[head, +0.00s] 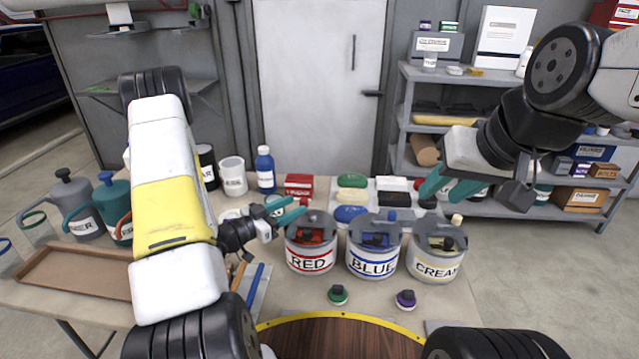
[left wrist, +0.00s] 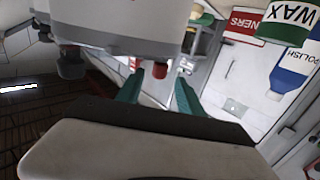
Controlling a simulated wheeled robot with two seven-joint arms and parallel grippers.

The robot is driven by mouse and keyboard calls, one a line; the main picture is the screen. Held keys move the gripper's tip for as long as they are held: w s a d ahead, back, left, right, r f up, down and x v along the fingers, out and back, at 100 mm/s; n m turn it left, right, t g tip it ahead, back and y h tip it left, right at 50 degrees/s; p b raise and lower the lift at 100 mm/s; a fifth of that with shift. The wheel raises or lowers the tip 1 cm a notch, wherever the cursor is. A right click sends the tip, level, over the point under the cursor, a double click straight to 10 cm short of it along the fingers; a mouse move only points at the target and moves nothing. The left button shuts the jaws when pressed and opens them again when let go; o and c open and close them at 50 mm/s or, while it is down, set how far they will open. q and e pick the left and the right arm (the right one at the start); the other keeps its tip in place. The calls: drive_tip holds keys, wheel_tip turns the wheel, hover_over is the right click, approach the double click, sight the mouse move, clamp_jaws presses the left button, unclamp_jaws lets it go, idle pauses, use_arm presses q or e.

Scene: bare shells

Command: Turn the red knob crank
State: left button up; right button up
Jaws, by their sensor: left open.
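The can labelled RED (head: 311,260) stands on the table, with a grey lid and a small red knob (head: 304,202) on top at its back. My left gripper (head: 289,210) is beside that can's top, its teal fingers pointing right toward the knob. In the left wrist view, a red knob (left wrist: 160,71) shows in the gap between the two open teal fingers of my left gripper (left wrist: 160,84); I cannot tell whether either finger touches it. My right gripper (head: 447,189) hangs above the table's right part, teal fingers apart and nothing seen between them.
The BLUE can (head: 373,263) and the CREAM can (head: 435,265) stand close to the right. A green knob (head: 338,294) and a purple knob (head: 405,299) lie in front. A brown tray (head: 75,285) is left.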

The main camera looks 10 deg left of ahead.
sight(307, 200)
use_arm(q)
drive_tip(key=shift+w+d, duration=0.3)
drive_tip(key=shift+d, duration=0.05)
drive_tip(key=x, duration=0.6)
drive_tip(key=shift+w+d, duration=0.25)
clamp_jaws()
